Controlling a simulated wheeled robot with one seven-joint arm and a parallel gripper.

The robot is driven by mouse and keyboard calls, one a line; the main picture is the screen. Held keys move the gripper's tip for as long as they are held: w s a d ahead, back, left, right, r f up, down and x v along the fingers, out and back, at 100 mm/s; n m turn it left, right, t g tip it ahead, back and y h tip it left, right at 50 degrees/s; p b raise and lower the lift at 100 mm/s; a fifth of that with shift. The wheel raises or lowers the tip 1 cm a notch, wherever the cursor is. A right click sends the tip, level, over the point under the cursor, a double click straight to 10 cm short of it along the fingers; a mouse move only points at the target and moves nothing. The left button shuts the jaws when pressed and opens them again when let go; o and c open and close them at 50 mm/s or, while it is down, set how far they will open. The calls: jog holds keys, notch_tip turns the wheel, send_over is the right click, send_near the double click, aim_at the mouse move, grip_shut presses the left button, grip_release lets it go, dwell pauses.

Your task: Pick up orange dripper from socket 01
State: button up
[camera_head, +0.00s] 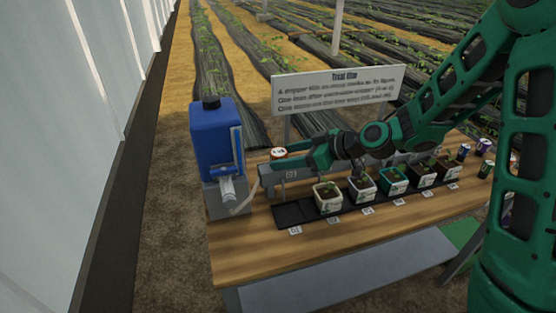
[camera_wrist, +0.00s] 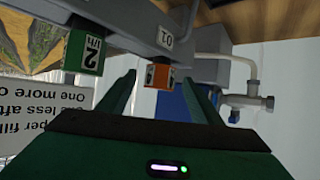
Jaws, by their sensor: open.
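The orange dripper (camera_wrist: 159,76) sits at the socket marked 01 (camera_wrist: 166,37) on a grey rail, which looks upside down in the wrist view. In the head view the dripper (camera_head: 278,152) shows a white top above the rail's left end. My gripper (camera_wrist: 160,92) is open, one finger on each side of the dripper in the picture. Small gaps show on both sides, and the dripper is near the fingertips. In the head view my gripper (camera_head: 284,158) reaches in from the right, partly hiding the rail.
A green dripper (camera_wrist: 86,52) marked 2 l/h sits beside the left finger. A blue tank (camera_head: 213,140) with a pipe stands left of the rail. Several potted seedlings (camera_head: 328,196) line a black tray in front. A trial sign (camera_head: 337,90) stands behind.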

aim_at(286, 155)
jog(key=x, duration=0.3)
jog(key=shift+w+a, duration=0.1)
jog(key=shift+a, duration=0.05)
jog(key=c, duration=1.1)
jog(key=shift+c, duration=0.2)
